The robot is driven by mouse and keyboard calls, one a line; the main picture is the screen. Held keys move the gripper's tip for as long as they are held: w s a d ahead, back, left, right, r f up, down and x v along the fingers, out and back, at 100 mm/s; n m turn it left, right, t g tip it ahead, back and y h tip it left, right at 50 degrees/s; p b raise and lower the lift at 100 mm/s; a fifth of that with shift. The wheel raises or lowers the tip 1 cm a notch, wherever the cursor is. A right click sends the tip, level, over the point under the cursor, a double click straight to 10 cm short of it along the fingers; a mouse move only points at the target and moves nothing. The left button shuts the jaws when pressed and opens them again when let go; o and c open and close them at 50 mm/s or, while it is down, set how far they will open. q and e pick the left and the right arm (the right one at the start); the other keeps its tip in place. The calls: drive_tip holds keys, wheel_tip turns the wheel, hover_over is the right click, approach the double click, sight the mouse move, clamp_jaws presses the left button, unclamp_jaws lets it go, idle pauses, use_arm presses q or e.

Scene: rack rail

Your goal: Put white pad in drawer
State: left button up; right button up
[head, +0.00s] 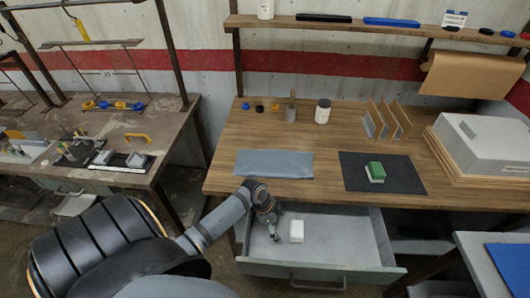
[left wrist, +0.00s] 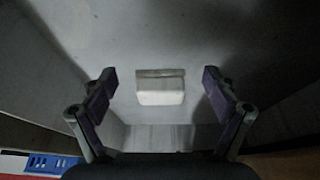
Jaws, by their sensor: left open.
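The white pad (head: 297,231) lies on the floor of the open drawer (head: 348,271), near its middle. My left gripper (head: 276,238) is inside the drawer area, just left of the pad in the head view. In the left wrist view the pad (left wrist: 160,88) shows ahead, between the two open fingers (left wrist: 157,92) and apart from both. The left gripper holds nothing. My right gripper is not in view.
The wooden desk (head: 240,135) above the drawer holds a grey cloth (head: 273,163), a black mat (head: 405,178) with a green-and-white block (head: 376,171), a white jar (head: 323,111) and wooden dividers (head: 386,120). The drawer floor right of the pad is clear.

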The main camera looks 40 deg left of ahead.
use_arm(q)
drive_tip(key=s+a, duration=0.2)
drive_tip(key=a, duration=0.1)
drive_tip(key=s+a, duration=0.1)
drive_tip(key=shift+s+a, duration=0.1)
drive_tip(key=shift+a, duration=0.3)
